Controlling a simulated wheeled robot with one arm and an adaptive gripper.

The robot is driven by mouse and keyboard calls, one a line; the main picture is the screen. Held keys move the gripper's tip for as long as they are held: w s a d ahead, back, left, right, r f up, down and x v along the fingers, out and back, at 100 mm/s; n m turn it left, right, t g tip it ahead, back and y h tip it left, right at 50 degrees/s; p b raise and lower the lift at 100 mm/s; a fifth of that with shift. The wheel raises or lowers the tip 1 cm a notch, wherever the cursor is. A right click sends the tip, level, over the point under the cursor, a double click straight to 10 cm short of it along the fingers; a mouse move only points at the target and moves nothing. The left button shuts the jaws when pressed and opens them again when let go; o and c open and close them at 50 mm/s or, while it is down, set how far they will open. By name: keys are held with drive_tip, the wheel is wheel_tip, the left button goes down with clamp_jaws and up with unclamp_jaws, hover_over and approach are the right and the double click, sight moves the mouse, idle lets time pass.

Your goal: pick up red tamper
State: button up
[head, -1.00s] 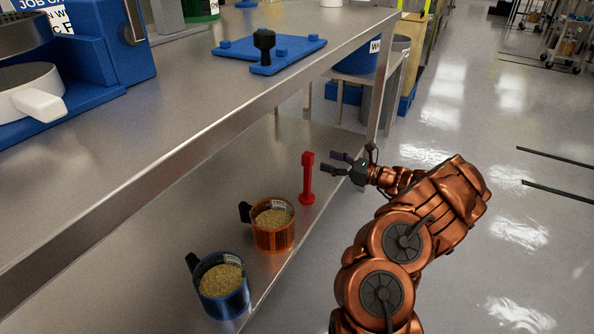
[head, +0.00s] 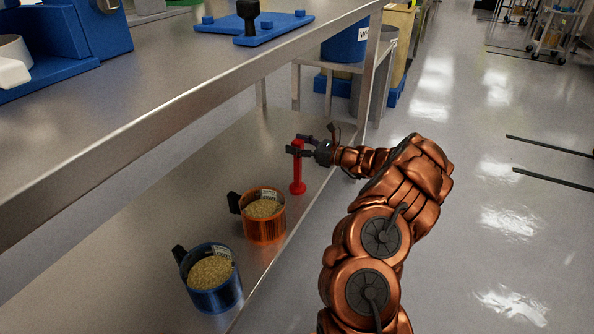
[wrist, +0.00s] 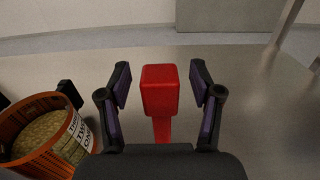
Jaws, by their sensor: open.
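The red tamper (head: 298,172) stands upright on the lower metal shelf (head: 190,200), near its right edge. My gripper (head: 300,145) is at the tamper's upper part, with its fingers around it. In the wrist view, the tamper's square red head (wrist: 160,90) lies between the two open fingers, with a visible gap on each side. My gripper (wrist: 161,95) is open and holds nothing. The tamper's lower part is hidden behind the gripper body in the wrist view.
An orange cup (head: 264,226) of granules stands in front of the tamper, and a blue cup (head: 215,295) stands nearer. The upper shelf (head: 150,110) overhangs on the left, with a blue board (head: 280,27) on top. Open floor lies to the right.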

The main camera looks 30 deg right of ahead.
clamp_jaws()
idle(0.4)
